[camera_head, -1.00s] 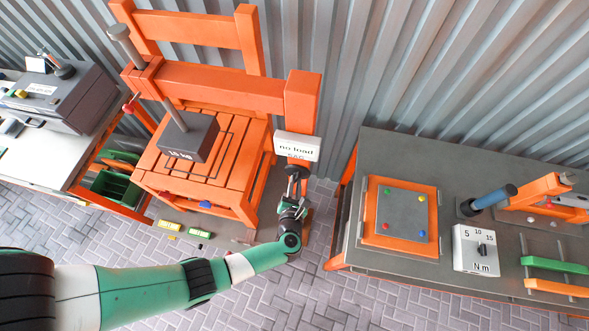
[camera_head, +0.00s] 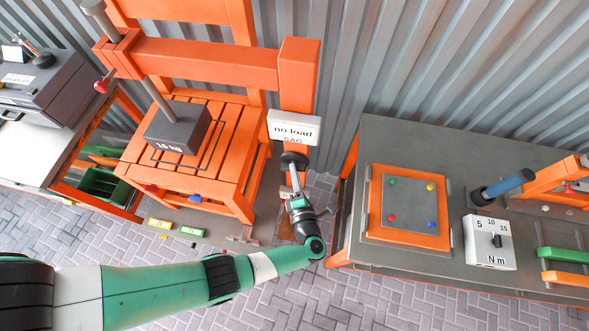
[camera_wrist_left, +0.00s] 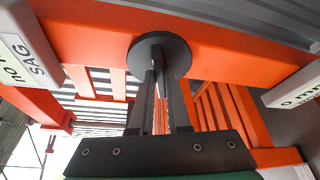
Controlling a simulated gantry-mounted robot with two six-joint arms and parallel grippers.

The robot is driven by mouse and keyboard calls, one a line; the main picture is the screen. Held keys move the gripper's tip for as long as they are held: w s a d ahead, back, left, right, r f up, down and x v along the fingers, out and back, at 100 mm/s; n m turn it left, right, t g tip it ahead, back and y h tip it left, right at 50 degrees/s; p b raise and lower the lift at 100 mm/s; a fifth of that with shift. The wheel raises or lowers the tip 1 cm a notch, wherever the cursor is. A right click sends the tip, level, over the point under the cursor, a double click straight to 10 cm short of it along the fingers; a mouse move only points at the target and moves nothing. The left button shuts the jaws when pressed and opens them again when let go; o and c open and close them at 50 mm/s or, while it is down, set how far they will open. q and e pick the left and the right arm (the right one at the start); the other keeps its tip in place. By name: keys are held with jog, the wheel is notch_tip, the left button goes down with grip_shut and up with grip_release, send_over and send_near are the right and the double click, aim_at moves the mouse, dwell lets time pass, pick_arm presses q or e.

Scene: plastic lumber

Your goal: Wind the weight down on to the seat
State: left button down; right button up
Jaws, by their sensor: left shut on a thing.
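The weight (camera_head: 178,130) is a dark grey block marked 15 kg on a slanting grey rod. It shows over the orange slatted seat (camera_head: 232,140) in the head view; I cannot tell whether it touches the slats. My left gripper (camera_head: 295,183) is at the orange post right of the seat, below the white "no load SAG" sign (camera_head: 294,129). In the wrist view its fingers (camera_wrist_left: 160,85) are shut on a part in front of a dark round disc (camera_wrist_left: 172,55), mostly hidden by the fingers. The disc also shows in the head view (camera_head: 294,158). My right gripper is out of view.
A grey bench (camera_head: 400,140) on the right holds an orange-framed plate (camera_head: 408,212), a white Nm dial box (camera_head: 488,243) and a blue-handled tool (camera_head: 505,187). A white table (camera_head: 25,150) with a grey case stands left.

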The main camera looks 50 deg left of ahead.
pick_arm(q)
jog(key=shift+s+a+f+m+t+h+b, duration=0.15)
jog(key=shift+m+t+h+b, duration=1.1)
jog(key=shift+m, duration=4.2)
jog(key=shift+s+a+f+m+t+h, duration=0.15)
jog(key=shift+m+t, duration=2.2)
jog(key=shift+m, duration=3.15)
jog(key=shift+s+a+f+m+t+h+b, duration=0.15)
jog(key=shift+m+t+h+b, duration=1.1)
jog(key=shift+m, duration=4.2)
jog(key=shift+t+y+p, duration=0.45)
jog(key=shift+t+p, duration=0.2)
jog(key=c, duration=0.9)
grip_release()
jog(key=shift+w+f, duration=0.1)
